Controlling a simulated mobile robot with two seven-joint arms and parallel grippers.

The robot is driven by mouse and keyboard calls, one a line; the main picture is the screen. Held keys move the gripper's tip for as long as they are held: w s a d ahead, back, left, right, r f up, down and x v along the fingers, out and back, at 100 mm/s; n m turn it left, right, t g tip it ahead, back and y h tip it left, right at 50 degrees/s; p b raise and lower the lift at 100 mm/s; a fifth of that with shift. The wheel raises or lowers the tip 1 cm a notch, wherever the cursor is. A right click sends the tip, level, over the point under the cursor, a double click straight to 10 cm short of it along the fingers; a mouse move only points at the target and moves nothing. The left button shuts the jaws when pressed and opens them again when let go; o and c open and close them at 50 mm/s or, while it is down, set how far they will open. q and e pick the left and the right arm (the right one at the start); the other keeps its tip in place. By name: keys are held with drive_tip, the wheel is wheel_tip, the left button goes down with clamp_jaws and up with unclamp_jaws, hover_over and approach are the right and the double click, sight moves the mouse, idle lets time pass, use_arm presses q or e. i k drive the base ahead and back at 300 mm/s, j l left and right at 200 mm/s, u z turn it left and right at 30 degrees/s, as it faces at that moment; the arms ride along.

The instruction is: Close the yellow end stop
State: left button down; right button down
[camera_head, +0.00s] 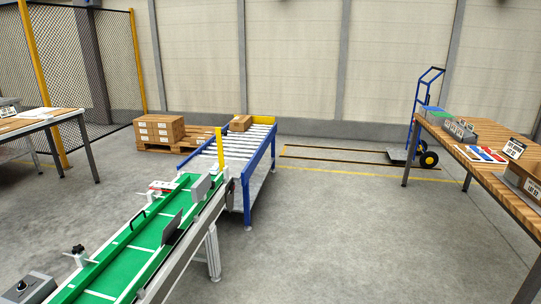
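A yellow upright piece (220,148) stands where the green belt conveyor (118,268) meets the blue-framed roller table (246,162). A low yellow piece (264,120) sits across the far end of the rollers. I cannot tell from this view which of the two is the end stop, or whether it is open or closed. A cardboard box (241,123) rests on the rollers near the far end, close to the low yellow piece. Neither of my grippers shows in the view.
A grey control box (27,288) is at the lower left by the belt. Stacked cartons (158,130) sit on a pallet behind. A wooden table (450,150) with trays and a blue hand truck (418,110) are at the right. The floor right of the conveyor is clear.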

sight(219, 133)
drive_tip(key=i+l+u, duration=0.4)
drive_tip(key=i, duration=0.25)
drive_tip(key=i+l+u, duration=0.4)
drive_tip(key=i+l, duration=0.15)
drive_tip(key=i+l+u, duration=0.1)
drive_tip(key=u, duration=0.25)
drive_tip(key=i+l+u, duration=0.15)
drive_tip(key=u, duration=0.25)
drive_tip(key=i+l+u, duration=0.2)
drive_tip(key=l, duration=0.2)
drive_tip(key=i+l+u, duration=0.15)
drive_tip(key=l, duration=0.25)
drive_tip(key=i+l, duration=0.15)
drive_tip(key=l, duration=0.2)
drive_tip(key=i+l+u, duration=0.1)
drive_tip(key=l, duration=0.3)
drive_tip(key=i+l, duration=0.15)
drive_tip(key=l, duration=0.25)
drive_tip(key=i+l+u, duration=0.1)
drive_tip(key=l, duration=0.25)
